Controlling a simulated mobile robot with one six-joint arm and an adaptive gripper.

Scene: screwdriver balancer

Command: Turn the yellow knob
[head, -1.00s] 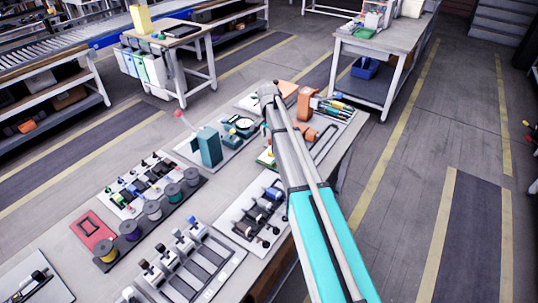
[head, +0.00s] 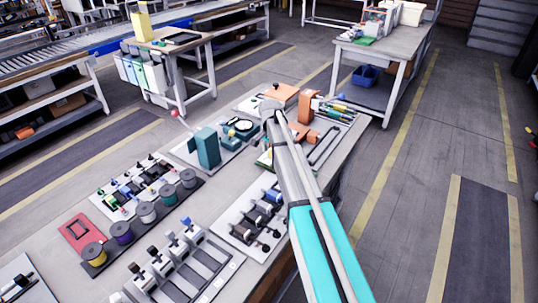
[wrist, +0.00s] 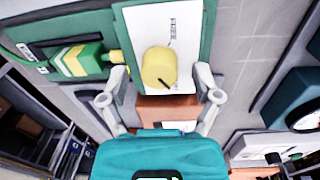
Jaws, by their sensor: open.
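The yellow knob (wrist: 158,68) is a short round cylinder with a dark pointer line, on a white printed plate (wrist: 135,25) with a green border. In the wrist view my gripper (wrist: 160,74) is open, with one grey finger to the left of the knob and one to the right. Gaps show on both sides, and I cannot tell how far the fingertips are above the plate. In the head view my arm reaches over the bench, and the knob and fingers cannot be made out there.
A green and yellow block (wrist: 75,58) lies left of the plate in the wrist view. An orange block (wrist: 168,110) lies below it. In the head view a teal block (head: 206,147), several spools (head: 146,212) and an orange holder (head: 306,105) crowd the bench.

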